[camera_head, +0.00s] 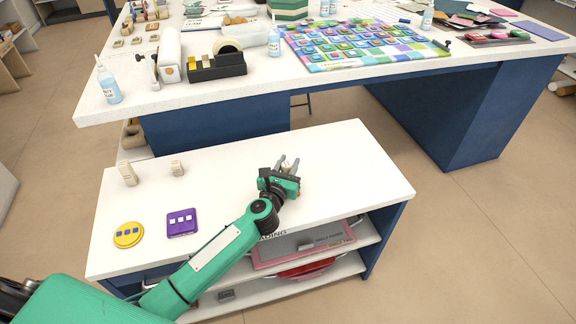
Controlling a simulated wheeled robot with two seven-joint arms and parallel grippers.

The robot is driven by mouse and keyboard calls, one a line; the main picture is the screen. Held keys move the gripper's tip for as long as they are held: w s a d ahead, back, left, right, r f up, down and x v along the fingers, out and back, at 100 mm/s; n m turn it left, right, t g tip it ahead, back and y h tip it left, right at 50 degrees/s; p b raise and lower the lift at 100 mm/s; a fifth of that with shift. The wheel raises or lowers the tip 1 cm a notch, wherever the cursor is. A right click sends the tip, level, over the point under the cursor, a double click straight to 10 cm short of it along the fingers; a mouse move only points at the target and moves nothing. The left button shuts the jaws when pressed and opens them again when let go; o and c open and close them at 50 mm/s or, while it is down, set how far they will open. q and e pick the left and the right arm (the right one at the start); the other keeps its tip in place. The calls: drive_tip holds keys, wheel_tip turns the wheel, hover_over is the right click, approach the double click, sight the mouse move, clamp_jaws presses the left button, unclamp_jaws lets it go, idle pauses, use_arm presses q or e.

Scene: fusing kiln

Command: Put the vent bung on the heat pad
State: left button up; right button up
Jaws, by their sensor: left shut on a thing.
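My left gripper (288,163) is over the right half of the low white table, its fingers pointing toward the back edge. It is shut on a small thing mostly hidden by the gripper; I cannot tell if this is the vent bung. Two small beige blocks stand at the table's back left, a taller one (127,174) and a shorter one (177,168). I cannot tell which is the heat pad. My right gripper is out of view.
The low white table (340,165) is clear on its right side and in its middle. Shelves below hold a pink-framed tray (330,247). Behind, a big worktable (290,82) carries a tape dispenser (217,69), a bottle (108,84) and a colourful tile panel (365,40).

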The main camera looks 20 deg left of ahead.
use_arm(q)
drive_tip(key=shift+f, duration=0.1)
drive_tip(key=o, duration=1)
